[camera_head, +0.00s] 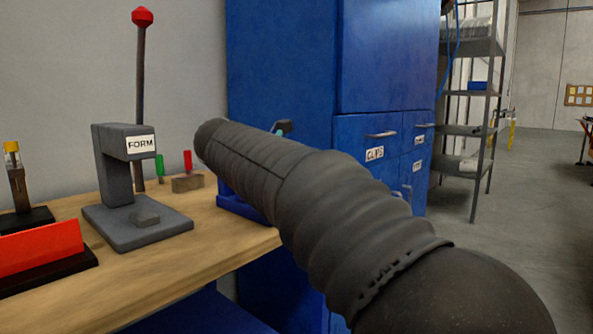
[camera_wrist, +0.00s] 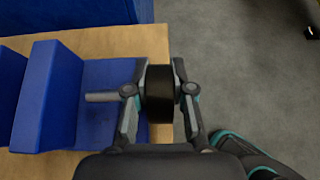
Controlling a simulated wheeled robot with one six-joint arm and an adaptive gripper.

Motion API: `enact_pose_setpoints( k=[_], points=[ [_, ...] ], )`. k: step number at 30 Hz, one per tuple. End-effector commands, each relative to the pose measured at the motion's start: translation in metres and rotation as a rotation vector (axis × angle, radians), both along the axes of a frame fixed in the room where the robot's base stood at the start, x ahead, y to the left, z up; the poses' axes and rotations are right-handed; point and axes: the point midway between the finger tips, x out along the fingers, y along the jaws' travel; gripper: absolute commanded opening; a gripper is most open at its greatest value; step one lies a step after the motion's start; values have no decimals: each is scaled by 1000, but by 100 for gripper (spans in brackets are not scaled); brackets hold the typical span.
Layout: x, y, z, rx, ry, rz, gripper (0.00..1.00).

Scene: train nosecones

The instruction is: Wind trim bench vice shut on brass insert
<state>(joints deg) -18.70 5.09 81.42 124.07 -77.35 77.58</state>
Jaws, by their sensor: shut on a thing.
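The blue bench vice (camera_wrist: 98,128) sits at the end of the wooden bench in the wrist view. A raised blue jaw block (camera_wrist: 48,95) stands on its left part. A grey screw rod (camera_wrist: 102,97) runs from the vice towards a thick black knob (camera_wrist: 159,95). My gripper (camera_wrist: 160,88) is shut on this knob, one finger on each side of it. In the head view my arm hides most of the vice; only a blue part (camera_head: 238,208) shows beside it. I cannot make out the brass insert in either view.
A grey press marked FORM (camera_head: 125,185) stands on the wooden bench (camera_head: 190,260), left of my arm. A red holder (camera_head: 40,248) is in front left. Blue cabinets (camera_head: 300,70) rise behind the bench. Open floor (camera_head: 500,240) lies to the right.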

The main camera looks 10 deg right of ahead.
Motion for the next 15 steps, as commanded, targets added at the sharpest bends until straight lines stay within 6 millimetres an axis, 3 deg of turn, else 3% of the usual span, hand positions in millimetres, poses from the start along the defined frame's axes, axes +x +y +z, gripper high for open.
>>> enact_pose_setpoints(
  k=[1, 15],
  points=[
    [1, -2, 7, 36, 24, -3, 0],
    [4, -6, -5, 369, 265, -2, 0]
  ],
)
